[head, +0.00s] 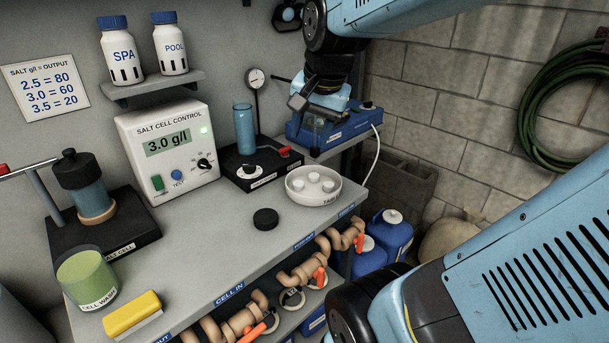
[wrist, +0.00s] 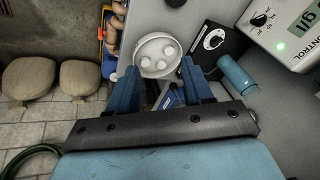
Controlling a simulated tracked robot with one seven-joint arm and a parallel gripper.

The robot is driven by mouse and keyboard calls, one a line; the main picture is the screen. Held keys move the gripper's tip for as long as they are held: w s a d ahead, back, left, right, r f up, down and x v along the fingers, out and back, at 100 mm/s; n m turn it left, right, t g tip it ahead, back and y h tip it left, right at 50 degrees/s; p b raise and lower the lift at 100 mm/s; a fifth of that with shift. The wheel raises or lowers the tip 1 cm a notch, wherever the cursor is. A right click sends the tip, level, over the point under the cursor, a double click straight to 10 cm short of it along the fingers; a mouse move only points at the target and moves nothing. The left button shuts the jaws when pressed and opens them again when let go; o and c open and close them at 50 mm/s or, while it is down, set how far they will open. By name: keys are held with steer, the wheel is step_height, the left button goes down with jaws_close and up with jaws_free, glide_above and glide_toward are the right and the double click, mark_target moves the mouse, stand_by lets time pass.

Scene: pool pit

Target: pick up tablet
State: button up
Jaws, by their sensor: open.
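Three white round tablets (head: 316,182) lie in a shallow white round dish (head: 313,199) near the bench's right front edge. In the wrist view the tablets (wrist: 159,55) and the dish (wrist: 146,71) show just beyond and between my blue fingertips. My gripper (head: 312,118) is open and empty, above and behind the dish in the head view, over the blue device. The wrist view shows its two fingers (wrist: 158,70) spread apart, with nothing between them. The gap in height to the tablets is hard to judge.
A black base with a blue cylinder (head: 244,128) and dial stands left of the dish. A blue device (head: 340,125) is behind it. A black cap (head: 265,219) lies to the left. Pipes and valves (head: 309,272) run below the bench edge. The bench around the cap is clear.

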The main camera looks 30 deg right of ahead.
steer(key=w+d+f+m+g, duration=0.2)
steer(key=w+d+f+m, duration=0.2)
steer(key=w+d+m, duration=0.5)
steer(key=m+g, duration=0.2)
steer(key=m, duration=1.1)
glide_above(328, 184)
step_height(328, 184, down, 8)
steer(key=f, duration=0.7)
steer(key=shift+s+d+f, duration=0.1)
steer(key=shift+d, duration=0.15)
steer(key=shift+a+f, duration=0.15)
steer(key=shift+f, duration=2.9)
steer(key=c, duration=0.8)
